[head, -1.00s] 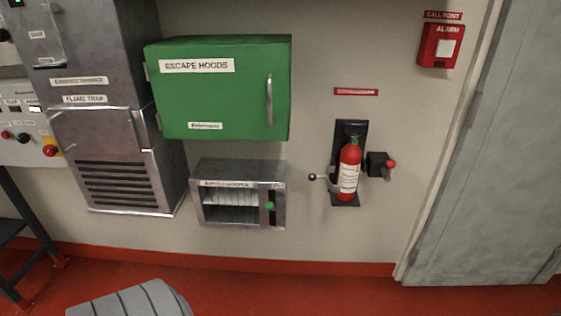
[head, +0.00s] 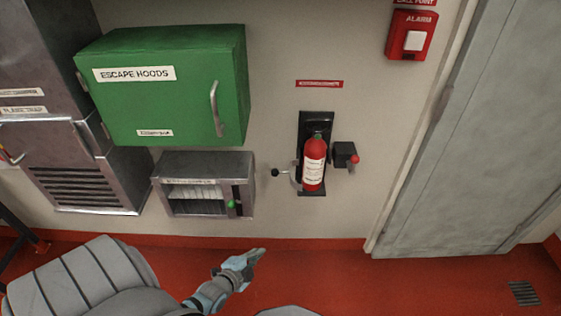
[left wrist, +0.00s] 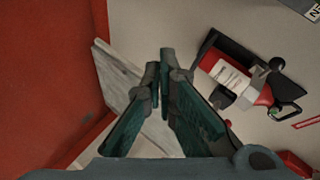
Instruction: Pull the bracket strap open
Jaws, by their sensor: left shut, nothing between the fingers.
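A red fire extinguisher (head: 313,172) stands upright in a black wall bracket (head: 304,126). It shows sideways in the left wrist view (left wrist: 232,78). A light curved strap piece (head: 296,176) shows at its left side, with a dark ball-ended lever (head: 275,172) sticking out left. The ball end also shows in the left wrist view (left wrist: 277,64). I cannot make out how the strap sits across the cylinder. My left gripper (head: 256,256) is below and left of the extinguisher, clear of it. Its fingers (left wrist: 165,65) are shut and empty. My right gripper is not in view.
A box with a red knob (head: 345,154) is on the wall right of the extinguisher. A green escape-hood cabinet (head: 175,95) and an open-fronted metal box (head: 165,197) are to the left. A grey door (head: 455,150) is at the right. The floor (head: 400,285) is clear.

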